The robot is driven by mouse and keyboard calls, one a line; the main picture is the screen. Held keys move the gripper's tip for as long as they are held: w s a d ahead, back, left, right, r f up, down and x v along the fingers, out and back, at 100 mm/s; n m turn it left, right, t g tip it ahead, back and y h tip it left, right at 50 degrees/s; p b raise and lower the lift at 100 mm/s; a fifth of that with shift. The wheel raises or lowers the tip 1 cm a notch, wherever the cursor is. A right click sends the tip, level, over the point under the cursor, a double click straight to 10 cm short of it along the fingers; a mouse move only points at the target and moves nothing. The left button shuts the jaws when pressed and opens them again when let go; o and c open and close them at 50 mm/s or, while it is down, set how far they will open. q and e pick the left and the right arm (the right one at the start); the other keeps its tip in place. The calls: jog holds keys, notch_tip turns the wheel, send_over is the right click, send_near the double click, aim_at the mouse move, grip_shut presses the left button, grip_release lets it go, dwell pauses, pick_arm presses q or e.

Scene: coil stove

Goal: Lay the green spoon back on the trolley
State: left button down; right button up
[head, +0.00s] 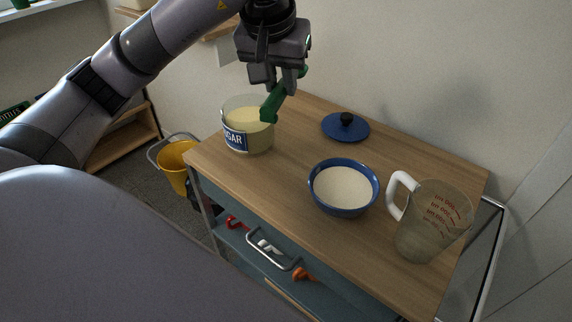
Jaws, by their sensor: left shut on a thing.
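The green spoon (271,104) is in my left gripper (279,80), which is shut on it. The spoon hangs tilted, its lower end in front of the upper right part of the sugar jar (236,142). I cannot tell whether the spoon touches the jar. The trolley (290,179) has a wooden top, and the gripper is above its far left part. The clear jar with a blue label stands on the trolley's left end and holds pale contents. My right gripper is not in view.
A blue bowl of white grains (343,187) stands mid-trolley. A blue lid with a black knob (346,127) lies behind it. A measuring jug (432,225) stands at the right. Bare wood lies between jar and bowl. A yellow bucket (175,165) is left of the trolley.

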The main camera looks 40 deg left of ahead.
pick_arm(q)
notch_tip(320, 180, down, 18)
jog(key=shift+f, duration=0.2)
jog(key=shift+b, duration=0.4)
jog(key=c, duration=1.4)
grip_release()
jog(key=shift+f, duration=0.2)
jog(key=o, duration=0.5)
jog(key=shift+r, duration=0.1)
jog(key=shift+c, duration=0.2)
jog(key=shift+r, duration=0.1)
